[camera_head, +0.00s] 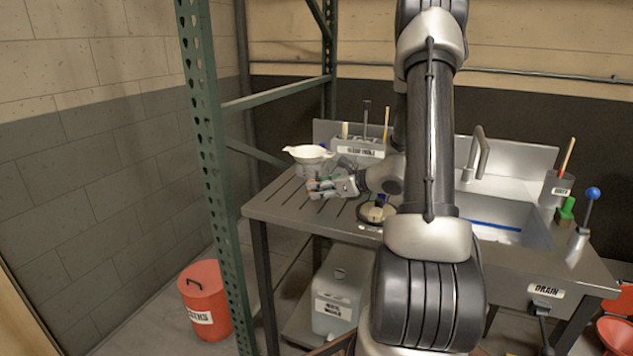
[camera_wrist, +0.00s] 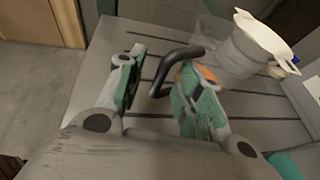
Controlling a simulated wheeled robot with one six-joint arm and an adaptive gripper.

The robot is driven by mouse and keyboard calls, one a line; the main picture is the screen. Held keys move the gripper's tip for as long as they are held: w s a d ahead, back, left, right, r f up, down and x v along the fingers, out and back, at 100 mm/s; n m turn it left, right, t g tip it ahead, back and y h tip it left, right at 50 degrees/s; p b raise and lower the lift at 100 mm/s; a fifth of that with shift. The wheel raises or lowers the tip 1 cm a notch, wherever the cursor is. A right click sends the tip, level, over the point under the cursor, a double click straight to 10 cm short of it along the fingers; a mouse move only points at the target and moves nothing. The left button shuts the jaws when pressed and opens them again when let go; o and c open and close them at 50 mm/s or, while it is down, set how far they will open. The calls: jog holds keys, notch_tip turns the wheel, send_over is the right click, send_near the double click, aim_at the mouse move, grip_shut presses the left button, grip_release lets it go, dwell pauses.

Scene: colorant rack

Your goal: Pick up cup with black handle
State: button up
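The cup is a clear container (camera_wrist: 212,38) at the upper right of the wrist view, with a curved black handle (camera_wrist: 170,68) reaching left from it. A white funnel-like piece (camera_wrist: 262,36) sits at the cup, apparently in or over its top. It also shows in the head view (camera_head: 308,152). My gripper (camera_wrist: 158,72) is open, with teal-padded fingers on either side of the handle. The handle looks closer to the right finger; I cannot tell whether they touch. In the head view my gripper (camera_head: 320,187) is low over the slotted counter, in front of the cup.
The slotted steel counter (camera_head: 285,212) joins a sink (camera_head: 505,215) at the right. A labelled tool holder (camera_head: 358,148) stands behind. A small round dish (camera_head: 377,213) is near the front edge. A green rack post (camera_head: 213,170) rises left of the counter; a red bin (camera_head: 205,300) stands on the floor.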

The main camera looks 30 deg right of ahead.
grip_shut()
